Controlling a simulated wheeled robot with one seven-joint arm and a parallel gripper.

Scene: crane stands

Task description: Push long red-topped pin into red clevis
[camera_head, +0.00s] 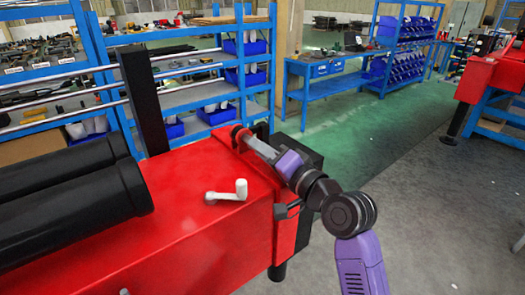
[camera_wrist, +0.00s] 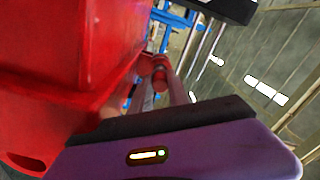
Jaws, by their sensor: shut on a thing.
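My gripper (camera_head: 255,146) reaches over the far right end of the red crane stand, its pale fingers pointing up and left. In the wrist view, my gripper (camera_wrist: 160,92) is shut on a small red cylinder, the red top of the long pin (camera_wrist: 160,76). The pin's shaft is mostly hidden. In the head view, a red rounded part (camera_head: 237,132) shows at the fingertips; I cannot tell whether it is the pin's top or the red clevis.
A white cranked handle (camera_head: 228,193) stands on the red stand (camera_head: 200,235), near my arm. Black cylinders (camera_head: 75,200) lie at the left, with a black post (camera_head: 143,100) behind. Blue shelving (camera_head: 245,60) stands close behind. The green floor (camera_head: 345,120) to the right is clear.

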